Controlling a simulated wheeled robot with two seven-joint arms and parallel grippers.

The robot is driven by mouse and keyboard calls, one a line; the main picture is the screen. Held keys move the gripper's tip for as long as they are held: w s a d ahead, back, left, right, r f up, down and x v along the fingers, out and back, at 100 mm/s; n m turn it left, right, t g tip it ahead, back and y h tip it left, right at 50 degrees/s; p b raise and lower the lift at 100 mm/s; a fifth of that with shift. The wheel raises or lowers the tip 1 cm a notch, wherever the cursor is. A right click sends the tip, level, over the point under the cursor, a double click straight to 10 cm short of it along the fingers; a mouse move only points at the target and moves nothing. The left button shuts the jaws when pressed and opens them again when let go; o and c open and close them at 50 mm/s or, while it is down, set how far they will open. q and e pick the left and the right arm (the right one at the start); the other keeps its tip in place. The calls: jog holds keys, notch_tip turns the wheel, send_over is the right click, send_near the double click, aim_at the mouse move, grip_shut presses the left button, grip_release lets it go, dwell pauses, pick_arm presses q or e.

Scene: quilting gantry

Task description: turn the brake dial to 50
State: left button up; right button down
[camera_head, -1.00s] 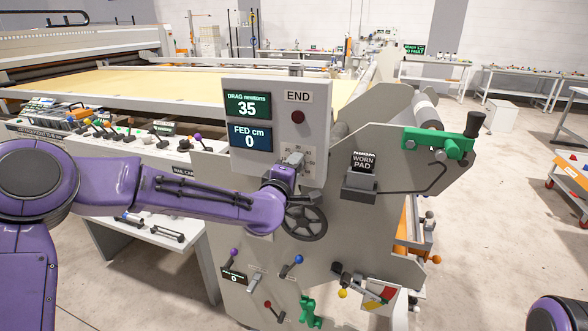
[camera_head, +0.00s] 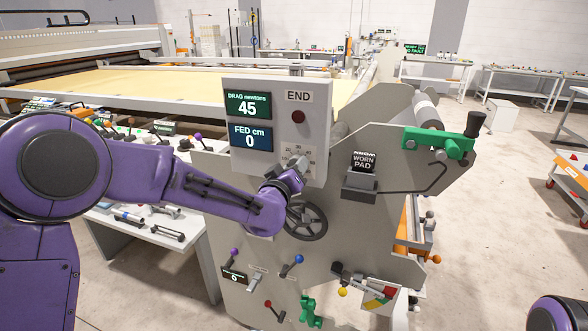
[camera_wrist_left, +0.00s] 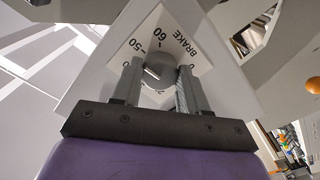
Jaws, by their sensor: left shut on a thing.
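The brake dial (camera_wrist_left: 152,66) is a round grey knob on a white plate marked BRAKE, with 50 and 60 readable in the left wrist view. My left gripper (camera_wrist_left: 155,84) is shut on the dial, one finger on each side. In the head view the left gripper (camera_head: 292,166) reaches the lower part of the grey panel, and the wrist hides part of the dial plate (camera_head: 311,157). The drag display (camera_head: 248,106) reads 45 newtons. The fed display (camera_head: 250,136) reads 0 cm. My right gripper is not in view.
A black handwheel (camera_head: 305,221) sits just below my left wrist. A WORN PAD box (camera_head: 362,167) and a green clamp (camera_head: 438,142) are to the right. Small levers (camera_head: 290,266) stand lower down.

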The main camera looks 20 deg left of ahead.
pick_arm(q)
jog(key=shift+f+m, duration=0.1)
jog(key=shift+m, duration=0.4)
jog(key=o, duration=1.1)
jog(key=shift+c, duration=0.2)
jog(key=s+b, duration=0.2)
jog(key=s, duration=0.8)
jog(key=shift+s+a+b, duration=0.15)
jog(key=shift+s+b, duration=0.1)
jog(key=shift+b, duration=0.15)
